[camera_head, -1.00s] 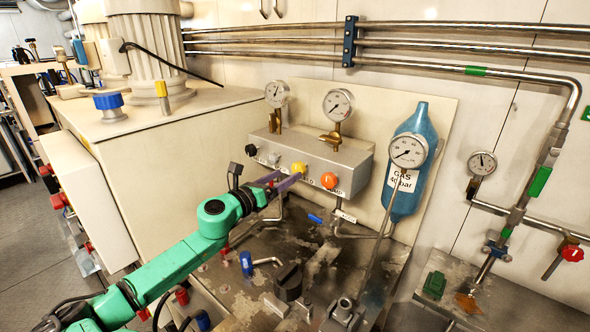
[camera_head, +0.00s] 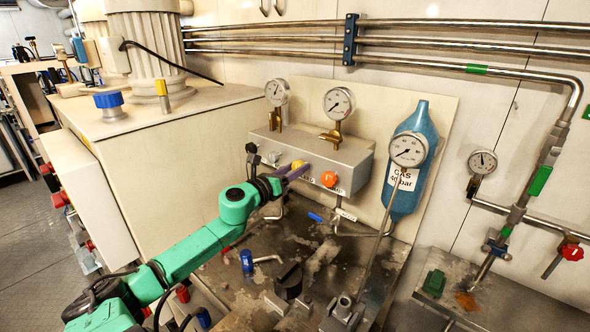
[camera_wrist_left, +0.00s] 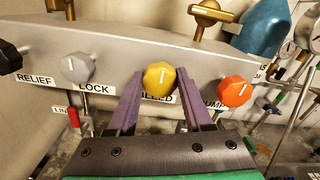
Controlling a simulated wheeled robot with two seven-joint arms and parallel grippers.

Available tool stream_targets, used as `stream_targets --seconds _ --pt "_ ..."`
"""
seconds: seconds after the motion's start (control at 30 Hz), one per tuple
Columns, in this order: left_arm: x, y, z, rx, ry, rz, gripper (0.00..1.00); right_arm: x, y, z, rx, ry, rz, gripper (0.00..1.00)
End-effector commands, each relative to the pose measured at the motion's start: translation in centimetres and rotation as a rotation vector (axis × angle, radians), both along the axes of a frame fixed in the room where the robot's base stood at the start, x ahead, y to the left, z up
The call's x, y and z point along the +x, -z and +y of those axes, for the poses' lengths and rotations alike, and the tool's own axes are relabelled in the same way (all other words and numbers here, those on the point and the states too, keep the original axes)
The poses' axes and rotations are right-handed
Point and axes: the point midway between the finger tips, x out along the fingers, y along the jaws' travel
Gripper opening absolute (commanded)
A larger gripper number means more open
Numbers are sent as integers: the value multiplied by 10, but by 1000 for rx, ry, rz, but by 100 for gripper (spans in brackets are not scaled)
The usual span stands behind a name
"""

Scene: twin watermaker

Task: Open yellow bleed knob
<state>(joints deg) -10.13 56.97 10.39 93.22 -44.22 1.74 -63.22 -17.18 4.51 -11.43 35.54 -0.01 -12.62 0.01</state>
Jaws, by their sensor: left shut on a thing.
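The yellow bleed knob (camera_head: 298,164) sits on the front of a grey valve box (camera_head: 345,162). In the left wrist view the knob (camera_wrist_left: 159,80) is faceted, with a white line near upright on its face, above a partly hidden BLEED label. My left gripper (camera_head: 295,173) has its purple fingers on either side of the knob and is shut on it. In the left wrist view the left gripper (camera_wrist_left: 160,88) has one finger left and one right of the knob. My right gripper is not in view.
An orange knob (camera_wrist_left: 234,91) is close right of the fingers, and a grey knob (camera_wrist_left: 77,67) is to the left. A black knob (camera_wrist_left: 8,57) is farther left. Gauges (camera_head: 338,103) stand above the box. A blue gas cylinder (camera_head: 407,200) is at the right.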

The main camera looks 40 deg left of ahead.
Motion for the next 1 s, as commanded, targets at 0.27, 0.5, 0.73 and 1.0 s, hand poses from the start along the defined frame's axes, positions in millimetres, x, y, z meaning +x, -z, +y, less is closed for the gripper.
stream_targets --seconds 0.27,0.5,0.73,1.0 --pt "0 -1 0 -59 0 -1 0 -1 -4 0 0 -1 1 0" --pt "0 -1 1 -209 -1 -3 0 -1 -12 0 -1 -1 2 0" --pt "0 -2 1 -416 -1 -9 0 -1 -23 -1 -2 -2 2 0" --pt "0 -1 2 -674 -1 -14 0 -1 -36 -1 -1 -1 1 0"
